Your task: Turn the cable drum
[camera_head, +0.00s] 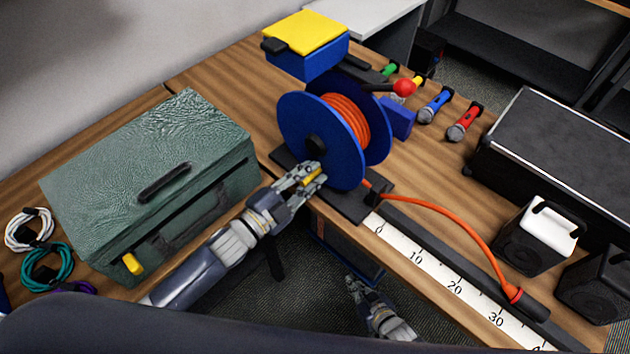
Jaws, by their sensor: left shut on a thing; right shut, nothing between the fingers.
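The cable drum (293,128) has two blue flanges, a black hub and orange cable (347,117) wound between them. It stands upright on a dark base (352,206). My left gripper (311,177) is at the lower left of the near flange, shut on a small yellow piece (312,176). The fingers partly hide this piece, and I cannot tell how it joins the drum. The cable's loose end runs right to a dark plug (528,303) with an orange collar. My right gripper (354,284) is shut and empty, low in front of the table edge.
A green case (150,150) stands left, beside coiled cables (28,229). A yellow-topped blue box (307,45) and a red knob (404,87) are behind the drum. Microphones (463,122), a black case (570,150) and speakers (528,243) are right. A ruler (455,288) lines the front edge.

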